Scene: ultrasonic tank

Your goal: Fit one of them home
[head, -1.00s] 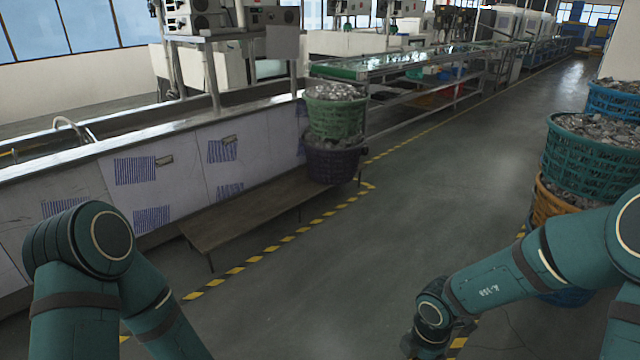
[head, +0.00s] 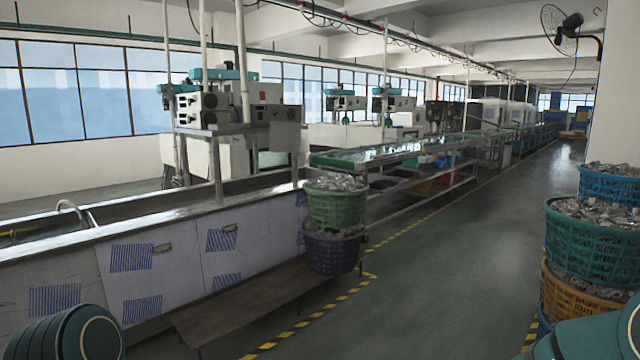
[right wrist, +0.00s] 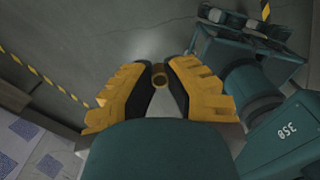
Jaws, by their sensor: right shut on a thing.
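In the right wrist view my right gripper (right wrist: 158,84) has yellow fingers closed on a small brown, round, tube-like thing (right wrist: 159,70). One round end of it shows between the fingertips, and the rest is hidden. The held thing is above the grey floor, not touching anything else that I can see. My left gripper is out of view; only a rounded part of my left arm shows at the lower left of the head view. The long ultrasonic tank (head: 182,262), with pale panels and blue-striped labels, runs along the left of the head view.
A green basket (head: 336,208) of metal pieces sits on a dark basket (head: 332,252) at the end of a low bench (head: 245,305). Stacked baskets, including a teal one (head: 590,245), stand at the right. The aisle floor (head: 455,240) between is clear.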

